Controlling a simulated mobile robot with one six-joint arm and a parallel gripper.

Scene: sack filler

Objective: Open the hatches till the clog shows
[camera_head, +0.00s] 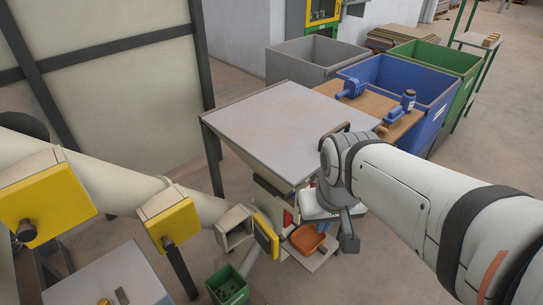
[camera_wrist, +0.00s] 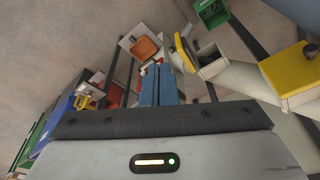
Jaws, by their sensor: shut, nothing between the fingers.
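A cream chute (camera_head: 110,180) slopes down from the left and carries yellow hatches. The upper hatch (camera_head: 45,200) and the middle hatch (camera_head: 170,221) are shut, each with a dark knob. The lowest hatch stands open: its yellow door (camera_head: 265,236) is swung to the right of its cream frame (camera_head: 235,228). This open door (camera_wrist: 184,52) and a shut yellow hatch (camera_wrist: 293,75) also show in the wrist view. What lies inside the open frame is too small to tell. My gripper (camera_wrist: 158,68) is shut and empty, its blue fingers together, apart from the hatches.
An orange tray (camera_head: 307,239) and a green crate (camera_head: 228,286) are low by the outlet. Grey (camera_head: 310,55), blue (camera_head: 440,105) and green (camera_head: 465,65) bins stand at the back right.

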